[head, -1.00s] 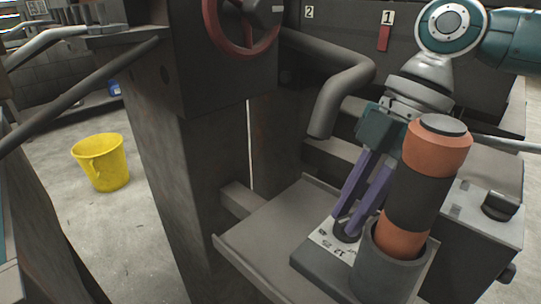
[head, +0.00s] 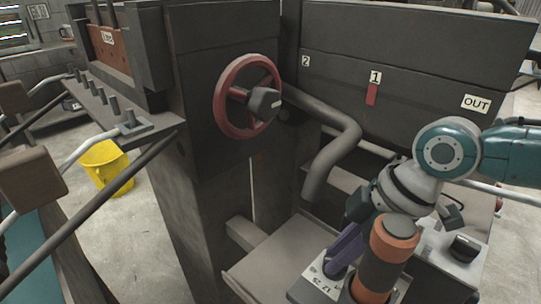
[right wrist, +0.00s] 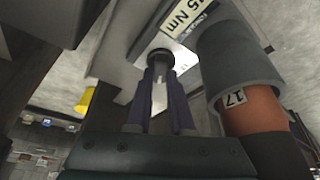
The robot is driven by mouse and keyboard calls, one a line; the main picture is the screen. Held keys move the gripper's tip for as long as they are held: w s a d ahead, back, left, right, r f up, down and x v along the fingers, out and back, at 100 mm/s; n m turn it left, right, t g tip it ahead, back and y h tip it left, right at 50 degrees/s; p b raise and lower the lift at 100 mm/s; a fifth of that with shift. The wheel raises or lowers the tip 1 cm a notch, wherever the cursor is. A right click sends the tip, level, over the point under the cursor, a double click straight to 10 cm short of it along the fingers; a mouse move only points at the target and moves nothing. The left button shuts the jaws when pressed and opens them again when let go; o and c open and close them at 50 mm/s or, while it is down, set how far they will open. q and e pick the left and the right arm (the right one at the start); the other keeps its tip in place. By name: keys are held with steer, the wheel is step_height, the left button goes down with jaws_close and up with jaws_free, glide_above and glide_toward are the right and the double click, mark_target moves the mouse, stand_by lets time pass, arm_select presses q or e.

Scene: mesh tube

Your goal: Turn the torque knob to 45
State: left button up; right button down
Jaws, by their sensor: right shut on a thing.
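My right gripper (head: 343,250) has purple fingers closed around a small dark knob (right wrist: 160,58) on a grey plate beside the tool holder. In the right wrist view the fingers (right wrist: 160,95) are on both sides of this knob. A white label (right wrist: 188,22) next to it carries digits and "Nm"; in the head view this label (head: 318,275) is partly visible. The fingers hide the knob's pointer, so I cannot tell its setting. My left gripper is not in view.
An orange and black tool (head: 385,255) stands in a grey cup (right wrist: 235,60) right beside my right gripper. A red handwheel (head: 230,105), a bent grey pipe (head: 335,150) and another black knob (head: 465,248) are nearby. A yellow bucket (head: 105,165) stands on the floor at left.

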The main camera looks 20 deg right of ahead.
steer(key=shift+a+m, duration=0.1)
steer(key=shift+m, duration=0.2)
steer(key=c, duration=0.8)
jaws_free()
steer(key=p+v, duration=0.2)
steer(key=v, duration=0.8)
steer(key=shift+s, duration=0.1)
